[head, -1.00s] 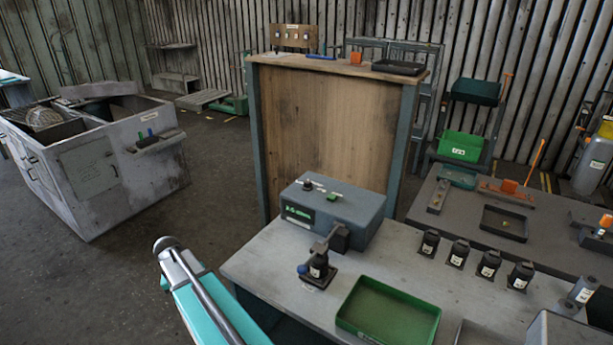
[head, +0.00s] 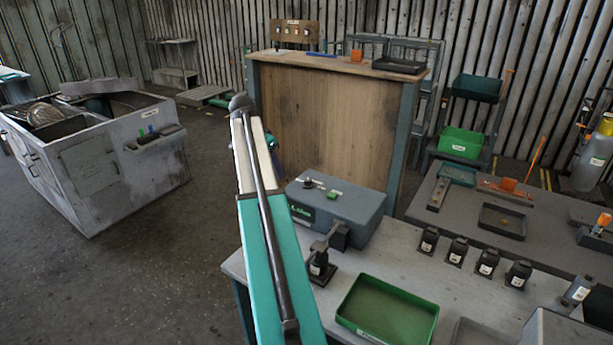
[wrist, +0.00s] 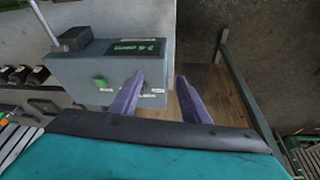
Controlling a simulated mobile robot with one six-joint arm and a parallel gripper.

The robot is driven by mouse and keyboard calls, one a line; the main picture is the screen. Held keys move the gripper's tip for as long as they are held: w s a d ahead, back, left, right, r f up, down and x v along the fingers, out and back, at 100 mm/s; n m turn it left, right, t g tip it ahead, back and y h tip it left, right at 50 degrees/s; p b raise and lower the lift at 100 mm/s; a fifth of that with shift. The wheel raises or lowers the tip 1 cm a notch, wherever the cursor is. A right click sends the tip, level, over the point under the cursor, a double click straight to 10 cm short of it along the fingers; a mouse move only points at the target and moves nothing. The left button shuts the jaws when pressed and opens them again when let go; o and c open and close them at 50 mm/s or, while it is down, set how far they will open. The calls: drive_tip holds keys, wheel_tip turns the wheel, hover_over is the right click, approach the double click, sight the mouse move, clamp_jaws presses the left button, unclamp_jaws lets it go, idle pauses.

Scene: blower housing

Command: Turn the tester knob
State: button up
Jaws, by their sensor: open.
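The tester is a blue-grey box (head: 350,215) with a green display, at the back left of the near bench in the head view. A small black knob (head: 307,183) stands on its top, with a green button (head: 334,194) to its right. In the wrist view the tester (wrist: 72,75) fills the upper left, with its green button (wrist: 100,82) showing. The knob is not clear there; a finger may hide it. My gripper (wrist: 160,76) is open and empty, its two purple fingers apart, the left one overlapping the tester's edge in view. My arm largely hides it in the head view.
A dark press-like fixture (head: 319,265) stands on the bench in front of the tester. A tall wood-panelled stand (head: 330,125) rises behind the tester.

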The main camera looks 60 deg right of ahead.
sight(308, 179)
drive_tip(key=s+d+r+m, duration=0.2)
drive_tip(key=s+d+r, duration=0.2)
drive_tip(key=d+r, duration=0.1)
drive_tip(key=shift+s+d+r+m+g, duration=0.3)
drive_tip(key=shift+s+d+r, duration=0.1)
drive_tip(key=shift+r, duration=0.15)
drive_tip(key=shift+f, duration=0.2)
drive_tip(key=shift+p+x, duration=2.55)
drive_tip(key=shift+x, duration=4.2)
drive_tip(key=shift+d, duration=0.15)
